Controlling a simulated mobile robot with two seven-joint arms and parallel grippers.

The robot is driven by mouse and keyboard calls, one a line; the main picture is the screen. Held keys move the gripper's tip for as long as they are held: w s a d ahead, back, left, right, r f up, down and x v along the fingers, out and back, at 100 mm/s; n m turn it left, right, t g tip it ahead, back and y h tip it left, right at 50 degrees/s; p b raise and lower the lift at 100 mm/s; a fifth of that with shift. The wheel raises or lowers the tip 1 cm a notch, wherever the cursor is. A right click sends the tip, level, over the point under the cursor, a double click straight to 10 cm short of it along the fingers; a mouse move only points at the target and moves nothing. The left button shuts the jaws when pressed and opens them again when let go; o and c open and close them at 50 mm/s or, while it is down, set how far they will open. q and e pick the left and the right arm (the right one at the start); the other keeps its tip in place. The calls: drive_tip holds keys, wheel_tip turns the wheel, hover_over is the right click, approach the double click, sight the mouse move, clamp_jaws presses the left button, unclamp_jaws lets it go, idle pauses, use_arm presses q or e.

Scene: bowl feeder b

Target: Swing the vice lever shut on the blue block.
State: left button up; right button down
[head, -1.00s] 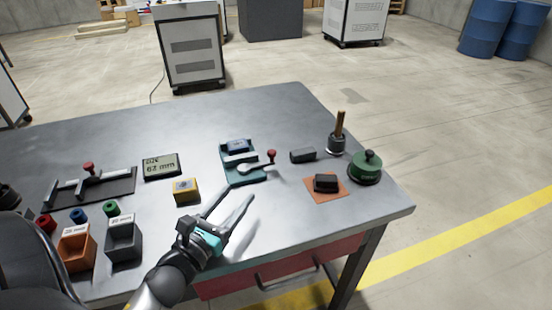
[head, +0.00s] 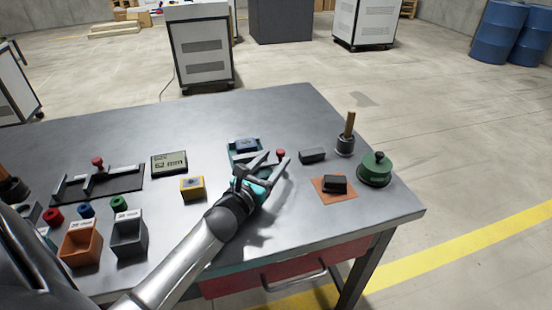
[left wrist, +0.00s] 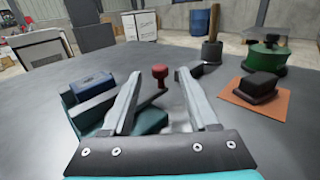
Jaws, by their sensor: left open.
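The teal vice (head: 231,153) stands on the table with the blue block (head: 246,145) between its jaws; the block also shows in the left wrist view (left wrist: 92,83). The vice lever's red knob (head: 281,153) sticks out to the vice's right. My left gripper (head: 276,156) is open just in front of the vice, low over the lever. In the left wrist view, the red knob (left wrist: 160,72) appears between the two open fingertips (left wrist: 158,78), seemingly just beyond them; I cannot tell whether they touch it. The gripper hides most of the lever arm and the vice's front.
A dark block (head: 312,156) lies right of the knob. Further right are an orange mat (head: 320,194) with a black block, a pot with a wooden handle (head: 345,145) and a green lidded object (head: 375,170). A yellow block (head: 192,188) and a display (head: 169,163) stand left.

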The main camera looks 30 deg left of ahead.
use_arm(q)
drive_tip(key=shift+w, duration=0.95)
drive_tip(key=shift+c, duration=0.3)
clamp_jaws()
drive_tip(key=shift+a, duration=0.1)
